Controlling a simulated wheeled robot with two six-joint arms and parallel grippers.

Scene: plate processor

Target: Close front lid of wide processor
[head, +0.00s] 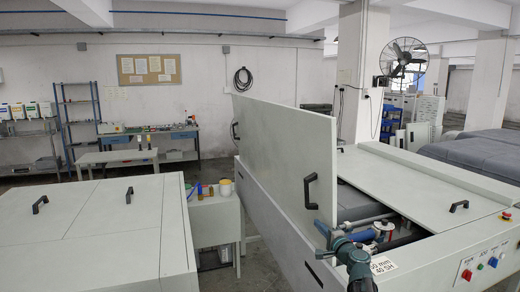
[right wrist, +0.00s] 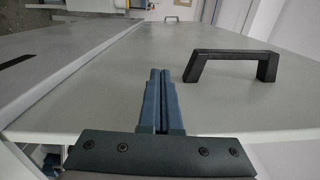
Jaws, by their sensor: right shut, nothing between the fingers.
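The wide processor (head: 450,262) stands at the right of the head view. Its front lid (head: 275,150) is raised, standing steeply as a large pale panel with two black handles. The near handle (head: 308,190) shows in the right wrist view (right wrist: 232,56), to the right of my fingers, and the far handle (head: 235,130) shows beyond it (right wrist: 171,19). My right gripper (head: 322,230) is shut and empty, close to the lid's near lower end. In the right wrist view its fingertips (right wrist: 160,75) lie over the lid face, apart from the handle; contact with the lid is unclear. My left gripper is out of view.
A second lid (head: 410,185) with a black handle lies flat on the processor's right side. Rollers and machinery show in the opening between the lids. Another pale machine (head: 90,235) stands at left, with a small side table (head: 212,215) between the two.

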